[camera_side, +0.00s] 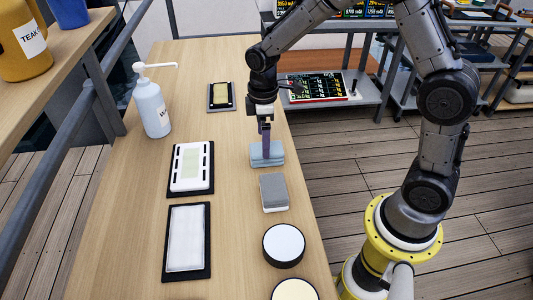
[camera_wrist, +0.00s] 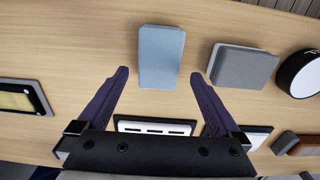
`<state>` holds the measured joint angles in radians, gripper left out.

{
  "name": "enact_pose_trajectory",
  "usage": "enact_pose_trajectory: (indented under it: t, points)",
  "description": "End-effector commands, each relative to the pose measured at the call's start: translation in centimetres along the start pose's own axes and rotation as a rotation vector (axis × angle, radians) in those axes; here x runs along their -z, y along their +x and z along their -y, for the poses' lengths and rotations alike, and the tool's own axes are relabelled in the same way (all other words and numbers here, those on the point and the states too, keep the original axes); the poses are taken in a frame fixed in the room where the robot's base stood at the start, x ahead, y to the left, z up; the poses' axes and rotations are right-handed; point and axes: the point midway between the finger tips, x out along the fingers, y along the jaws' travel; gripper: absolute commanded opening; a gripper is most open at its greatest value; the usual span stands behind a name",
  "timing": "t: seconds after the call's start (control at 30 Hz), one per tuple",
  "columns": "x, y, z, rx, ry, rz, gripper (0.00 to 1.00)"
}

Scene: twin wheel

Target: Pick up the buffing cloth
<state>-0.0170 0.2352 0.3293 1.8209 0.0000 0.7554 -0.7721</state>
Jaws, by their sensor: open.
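The buffing cloth looks to be the light blue folded pad (camera_side: 274,158) lying flat on the wooden table near its right edge in the side view. It also shows at the top middle of the wrist view (camera_wrist: 161,52). My gripper (camera_side: 266,153) points down over the blue pad. In the wrist view my gripper (camera_wrist: 159,74) is open, with its purple fingers spread wider than the pad, one toward each side. Nothing is held between them. The side view does not show clearly how far the fingertips are above the pad.
A grey block (camera_side: 273,192) lies close beside the pad, with a round black-rimmed disc (camera_side: 284,243) beyond it. Black trays (camera_side: 210,165) (camera_side: 206,240) holding white pieces stand to the left. A white pump bottle (camera_side: 152,108) stands farther back. Bare table separates the pad from the trays.

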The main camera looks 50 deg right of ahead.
Motion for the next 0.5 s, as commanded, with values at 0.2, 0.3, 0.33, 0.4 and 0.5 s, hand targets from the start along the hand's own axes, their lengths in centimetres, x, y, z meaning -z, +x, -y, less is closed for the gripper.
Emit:
enact_pose_trajectory:
  t: [0.2, 0.3, 0.33, 0.4, 0.5]
  points:
    - [-0.1, 2.7, -0.1, 0.004, 0.0, 0.004, 1.0]
    - [0.0, 4.0, -0.1, 0.003, 0.0, 0.003, 1.0]
    - [-0.1, 4.3, -0.1, 0.004, 0.0, 0.004, 1.0]
    - [0.0, 4.9, -0.1, 0.003, 0.0, 0.002, 1.0]
    - [0.0, 5.2, -0.1, 0.002, 0.0, 0.002, 1.0]
